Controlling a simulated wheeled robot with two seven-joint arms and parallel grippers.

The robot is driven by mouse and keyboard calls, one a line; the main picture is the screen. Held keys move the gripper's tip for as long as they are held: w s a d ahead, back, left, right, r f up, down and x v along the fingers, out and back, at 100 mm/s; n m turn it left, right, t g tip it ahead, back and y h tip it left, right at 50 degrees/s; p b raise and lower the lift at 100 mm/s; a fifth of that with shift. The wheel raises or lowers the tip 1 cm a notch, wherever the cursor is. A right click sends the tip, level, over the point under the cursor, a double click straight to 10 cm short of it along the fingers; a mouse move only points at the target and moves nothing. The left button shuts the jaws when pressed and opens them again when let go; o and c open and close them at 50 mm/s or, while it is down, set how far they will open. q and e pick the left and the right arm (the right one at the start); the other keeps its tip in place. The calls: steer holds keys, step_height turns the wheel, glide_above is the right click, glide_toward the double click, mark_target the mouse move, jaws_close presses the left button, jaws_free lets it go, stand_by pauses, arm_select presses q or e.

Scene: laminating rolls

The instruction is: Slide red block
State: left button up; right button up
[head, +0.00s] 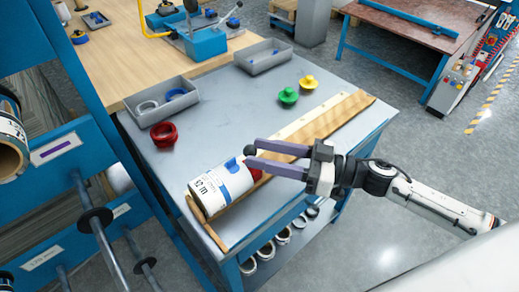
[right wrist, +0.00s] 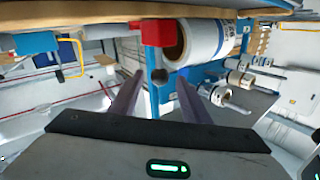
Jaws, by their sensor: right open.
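The red block (right wrist: 157,32) shows at the top middle of the right wrist view, with a dark round knob (right wrist: 160,76) sticking out of it. In the head view the red block (head: 254,176) is mostly hidden behind my right gripper (head: 251,156), by the right end of a white labelled roll (head: 222,185). My right gripper is open, its two purple fingers pointing left. In the right wrist view the knob shows between the fingertips; I cannot tell whether they touch it. The roll lies on a wooden trough (head: 325,125). My left gripper is not in view.
The grey table (head: 215,125) also holds a red ring-shaped piece (head: 163,134), green (head: 288,96) and yellow (head: 308,83) knobbed pieces, and two grey trays (head: 160,102) (head: 262,57). A blue rack (head: 75,150) stands close at left. Rolls lie on the shelf below.

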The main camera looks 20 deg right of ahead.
steer(key=shift+w+a, duration=0.35)
steer(key=shift+a, duration=0.1)
jaws_close()
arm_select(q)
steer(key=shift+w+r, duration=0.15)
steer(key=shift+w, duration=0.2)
